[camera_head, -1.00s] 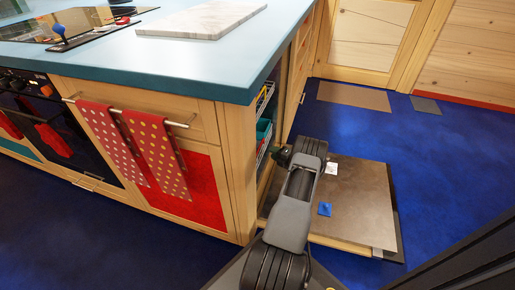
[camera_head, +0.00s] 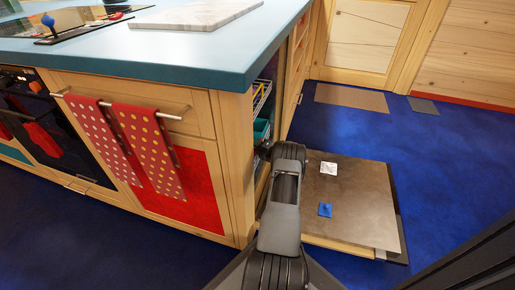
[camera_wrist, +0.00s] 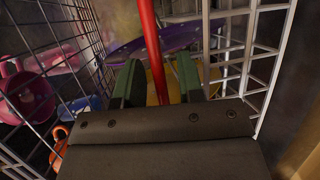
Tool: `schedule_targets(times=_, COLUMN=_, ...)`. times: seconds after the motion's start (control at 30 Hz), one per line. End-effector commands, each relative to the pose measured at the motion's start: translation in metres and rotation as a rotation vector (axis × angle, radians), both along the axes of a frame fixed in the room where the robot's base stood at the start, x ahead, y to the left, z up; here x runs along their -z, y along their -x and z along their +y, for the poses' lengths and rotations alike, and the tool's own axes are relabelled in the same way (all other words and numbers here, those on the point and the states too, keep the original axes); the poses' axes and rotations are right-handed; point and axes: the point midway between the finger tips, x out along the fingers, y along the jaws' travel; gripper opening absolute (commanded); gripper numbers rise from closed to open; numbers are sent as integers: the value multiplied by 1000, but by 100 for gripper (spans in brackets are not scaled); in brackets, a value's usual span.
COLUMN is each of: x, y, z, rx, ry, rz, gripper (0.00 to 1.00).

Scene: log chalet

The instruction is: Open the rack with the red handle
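The rack stands inside the open side of the island cabinet; its white wire (camera_head: 262,95) and a teal bin (camera_head: 262,130) show in the head view. In the wrist view, wire grids (camera_wrist: 262,50) rise on both sides, and a red upright bar (camera_wrist: 150,45), apparently the handle, runs down from the top. My gripper (camera_wrist: 158,80) has its two green fingers apart, with the red bar between them in the picture. Clear space shows on both sides of the bar; I cannot tell its depth relative to the fingertips. In the head view my gripper is hidden behind my arm.
Pink and blue items (camera_wrist: 35,90) sit behind the left grid, with purple and yellow items beyond the fingers. A brown board (camera_head: 350,200) with a white and a blue piece lies beside the cabinet. Blue floor (camera_head: 440,150) is free to the right.

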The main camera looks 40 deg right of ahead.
Motion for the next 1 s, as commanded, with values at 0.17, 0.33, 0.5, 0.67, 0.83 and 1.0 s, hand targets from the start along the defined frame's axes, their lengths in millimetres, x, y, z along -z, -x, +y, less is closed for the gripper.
schedule_targets(times=0.17, x=0, y=0, z=0, rx=0, ry=0, rz=0, gripper=23)
schedule_targets(times=0.33, x=0, y=0, z=0, rx=0, ry=0, rz=0, gripper=6)
schedule_targets(times=0.5, x=0, y=0, z=0, rx=0, ry=0, rz=0, gripper=0)
schedule_targets(times=0.67, x=0, y=0, z=0, rx=0, ry=0, rz=0, gripper=0)
schedule_targets(times=0.83, x=0, y=1, z=0, rx=0, ry=0, rz=0, gripper=0)
schedule_targets(times=1.0, x=0, y=3, z=-4, rx=-1, ry=1, rz=1, gripper=0)
